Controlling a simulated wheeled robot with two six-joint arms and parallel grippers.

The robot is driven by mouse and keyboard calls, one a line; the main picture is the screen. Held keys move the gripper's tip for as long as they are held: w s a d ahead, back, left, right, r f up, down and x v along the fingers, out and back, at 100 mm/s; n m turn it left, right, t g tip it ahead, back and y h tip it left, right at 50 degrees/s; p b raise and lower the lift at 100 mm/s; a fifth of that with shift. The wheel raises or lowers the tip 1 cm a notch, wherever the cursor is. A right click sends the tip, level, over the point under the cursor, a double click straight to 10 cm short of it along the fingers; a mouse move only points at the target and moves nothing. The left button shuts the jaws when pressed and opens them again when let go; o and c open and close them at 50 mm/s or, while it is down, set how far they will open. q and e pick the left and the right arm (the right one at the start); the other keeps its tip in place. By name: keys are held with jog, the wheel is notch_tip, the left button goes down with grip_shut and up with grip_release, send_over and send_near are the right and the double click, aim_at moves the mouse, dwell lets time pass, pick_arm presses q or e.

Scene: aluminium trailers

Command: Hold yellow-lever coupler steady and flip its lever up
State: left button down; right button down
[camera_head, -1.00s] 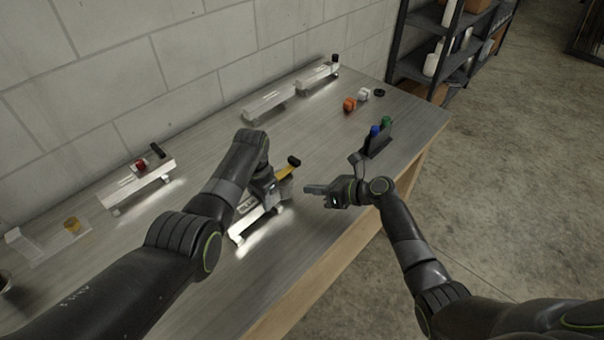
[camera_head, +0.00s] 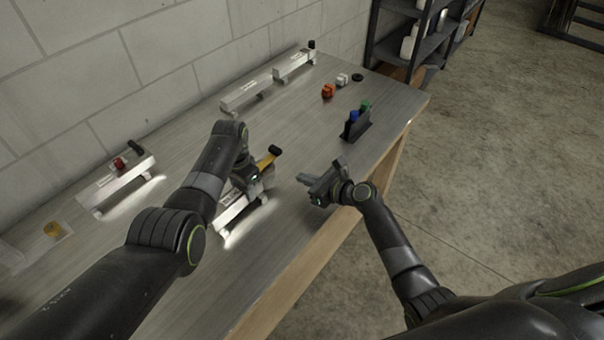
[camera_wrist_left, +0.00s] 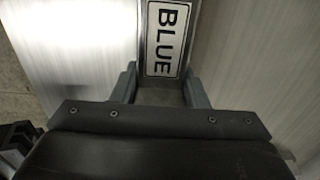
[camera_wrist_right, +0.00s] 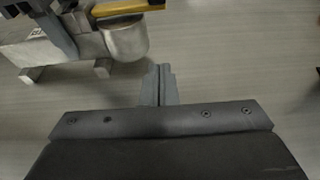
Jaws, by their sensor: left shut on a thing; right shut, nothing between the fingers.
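The yellow-lever coupler sits at the front end of a silver trailer labelled BLUE (camera_head: 229,209). Its yellow lever (camera_head: 265,161) has a black grip and slants out to the upper right. The lever and rounded silver coupler (camera_wrist_right: 126,40) show in the right wrist view. My left gripper (camera_wrist_left: 160,92) is shut on the trailer's bar by the BLUE label; its hold is partly hidden in the head view. My right gripper (camera_head: 302,180) is shut and empty, right of the coupler and apart from it. Its closed fingertips (camera_wrist_right: 160,72) point toward the coupler's side.
Another silver trailer with a red part (camera_head: 119,164) lies at left. More trailers (camera_head: 246,95) stand along the wall. A dark holder (camera_head: 356,127) with blue and green pieces and an orange piece (camera_head: 327,91) are farther back. The tabletop right of the coupler is clear.

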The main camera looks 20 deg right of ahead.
aim_at(266, 159)
jog(key=x, duration=0.8)
jog(key=shift+w+a, duration=0.1)
jog(key=shift+w, duration=0.1)
jog(key=shift+r, duration=1.9)
jog(key=shift+r, duration=0.1)
jog(key=shift+r, duration=0.2)
